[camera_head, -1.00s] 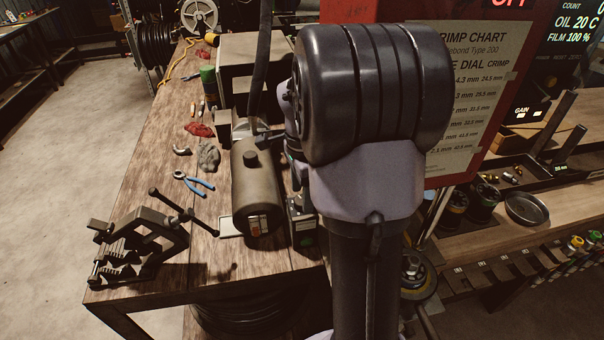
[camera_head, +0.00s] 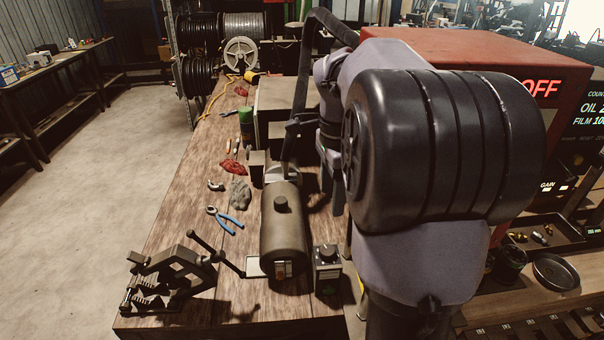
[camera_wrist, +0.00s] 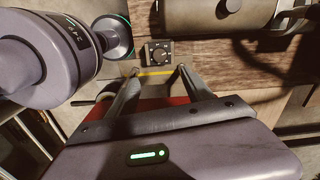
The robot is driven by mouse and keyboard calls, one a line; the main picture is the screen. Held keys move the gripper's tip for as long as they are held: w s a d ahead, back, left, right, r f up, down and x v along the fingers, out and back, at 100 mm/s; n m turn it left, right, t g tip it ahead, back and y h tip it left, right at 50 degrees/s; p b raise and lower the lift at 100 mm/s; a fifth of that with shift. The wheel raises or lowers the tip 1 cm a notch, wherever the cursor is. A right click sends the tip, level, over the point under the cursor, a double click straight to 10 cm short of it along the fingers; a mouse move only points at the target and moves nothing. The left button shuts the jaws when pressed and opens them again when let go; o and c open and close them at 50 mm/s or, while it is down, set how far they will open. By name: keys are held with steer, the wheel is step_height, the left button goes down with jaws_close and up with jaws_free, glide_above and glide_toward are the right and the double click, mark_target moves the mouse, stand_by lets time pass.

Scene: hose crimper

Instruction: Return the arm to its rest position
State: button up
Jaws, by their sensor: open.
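My gripper (camera_wrist: 157,78) shows in the wrist view with its two fingers apart and nothing between them. Past the fingertips is a small black dial box (camera_wrist: 160,52), with a dark motor cylinder (camera_wrist: 225,14) above it at the top. In the head view my arm (camera_head: 440,150) stands large and folded over the right half, in front of the red crimper (camera_head: 450,50). The gripper itself cannot be made out there. The dial box (camera_head: 327,268) and motor cylinder (camera_head: 284,235) sit on the bench left of the arm.
The wooden bench (camera_head: 190,235) holds a dark clamp vise (camera_head: 170,275), blue-handled pliers (camera_head: 226,220), rags and a green can (camera_head: 245,122). A round metal dish (camera_head: 555,271) lies on the right-hand bench. Open floor (camera_head: 100,190) stretches to the left.

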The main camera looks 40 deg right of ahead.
steer(key=shift+a, duration=0.1)
steer(key=s+a+f+n+t+b, duration=0.2)
steer(key=s+a+f+n+b, duration=0.2)
steer(key=a, duration=0.5)
steer(key=s+a+f+n+t+y+b, duration=0.1)
steer(key=s+a+f+n+b, duration=0.3)
steer(key=a+n, duration=0.4)
steer(key=s+a+f+n+t+y+b, duration=0.1)
steer(key=s+a+f+n+b, duration=0.3)
steer(key=a, duration=0.7)
steer(key=shift+s+f+n+t, duration=0.15)
steer(key=shift+s+n+t, duration=0.2)
steer(key=shift+n+t, duration=0.65)
steer(key=shift+d, duration=0.1)
